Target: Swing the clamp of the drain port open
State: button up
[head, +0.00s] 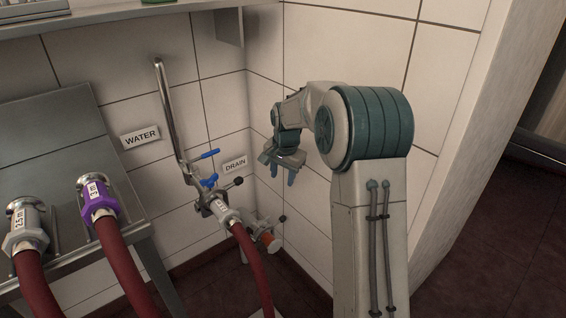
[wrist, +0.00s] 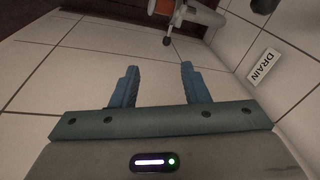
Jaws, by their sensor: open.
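The drain port (head: 264,232) is a short metal pipe end with an orange face, low in the wall corner below the DRAIN sign (head: 235,164). Its clamp has a thin handle ending in a dark knob (head: 283,218). In the wrist view the port (wrist: 190,13) is cut by the top edge, and the clamp's knob (wrist: 167,41) hangs toward me. Whether the clamp is fastened is too small to tell. My gripper (head: 279,171) is open and empty, above the port and apart from it. Its blue fingers (wrist: 160,68) point toward the knob without touching it.
The water port's pipe (head: 167,105) stands left of the drain, with blue levers (head: 206,155), a black-knobbed clamp (head: 238,181) and a red hose (head: 252,265) coupled below. Two more hoses (head: 110,250) rest on a metal rack (head: 55,125). Tiled walls close the corner.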

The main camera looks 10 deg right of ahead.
jog(key=shift+n, duration=0.4)
jog(key=shift+s+a+r+p, duration=0.1)
jog(key=shift+s+r+p, duration=0.1)
jog(key=shift+s+r, duration=0.3)
jog(key=shift+s+a+r+p, duration=0.1)
jog(key=shift+s+r+p, duration=0.15)
jog(key=shift+r, duration=0.4)
jog(key=shift+s+a+r+p, duration=0.15)
jog(key=shift+s+r, duration=0.25)
jog(key=shift+r, duration=0.2)
jog(key=shift+d, duration=0.15)
jog(key=s+a+r+n+p, duration=0.2)
jog(key=s+r+n+p, duration=0.6)
jog(key=s+r+p, duration=1.3)
jog(key=s+r, duration=0.4)
jog(key=s, duration=0.5)
jog(key=shift+a+r+t, duration=0.25)
jog(key=shift+r+t, duration=0.05)
jog(key=shift+s, duration=0.35)
jog(key=c, duration=0.4)
jog(key=shift+s, duration=0.1)
grip_shut()
jog(key=shift+f, duration=0.15)
